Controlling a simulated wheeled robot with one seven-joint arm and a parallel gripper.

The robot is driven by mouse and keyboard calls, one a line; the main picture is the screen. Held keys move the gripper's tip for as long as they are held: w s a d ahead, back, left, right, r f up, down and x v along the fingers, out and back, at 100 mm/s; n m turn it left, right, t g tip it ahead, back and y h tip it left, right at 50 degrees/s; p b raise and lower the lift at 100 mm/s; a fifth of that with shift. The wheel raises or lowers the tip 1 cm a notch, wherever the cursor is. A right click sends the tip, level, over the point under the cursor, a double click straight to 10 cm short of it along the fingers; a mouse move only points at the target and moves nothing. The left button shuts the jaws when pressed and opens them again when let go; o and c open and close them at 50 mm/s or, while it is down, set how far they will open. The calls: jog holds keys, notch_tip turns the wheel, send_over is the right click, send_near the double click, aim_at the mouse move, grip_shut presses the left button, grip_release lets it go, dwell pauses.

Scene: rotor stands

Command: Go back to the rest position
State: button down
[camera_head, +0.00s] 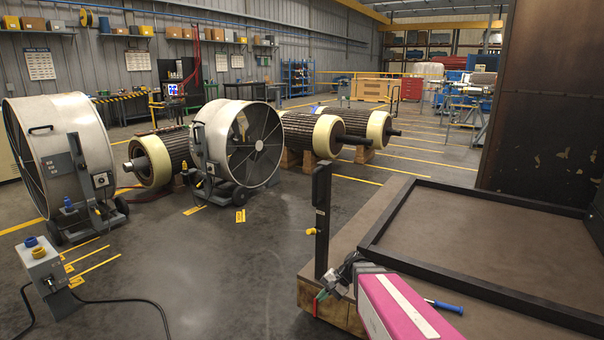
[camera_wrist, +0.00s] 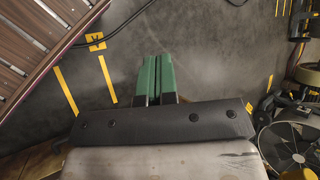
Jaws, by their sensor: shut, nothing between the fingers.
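My gripper (camera_head: 321,294) shows in the head view at the near left corner of the workbench, beside a black upright post (camera_head: 322,215). In the wrist view its two green fingers (camera_wrist: 157,62) lie side by side, shut, with nothing visible between them. The grey floor lies beyond the fingertips. My pink and white arm reaches over the bench edge from the lower right of the head view.
The workbench has a dark raised rim (camera_head: 480,285); a blue-handled tool (camera_head: 444,306) lies near my arm. Two large drum fans (camera_head: 72,150) (camera_head: 240,145), rotors (camera_head: 310,132) on wooden blocks and a grey control box (camera_head: 42,265) stand on the floor. Open floor lies between.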

jog(key=s+d+r+n+t+h, duration=0.1)
jog(key=s+d+r+n+h, duration=0.1)
jog(key=d+h, duration=0.2)
jog(key=s+d+r+n+h, duration=0.1)
jog(key=s+d+n+h, duration=0.1)
jog(key=d+h, duration=0.2)
jog(key=d, duration=0.3)
jog(key=shift+s+d+r+n+t+h, duration=0.15)
jog(key=shift+d+r+n+t+h, duration=0.15)
jog(key=shift+d+r+n+t, duration=0.1)
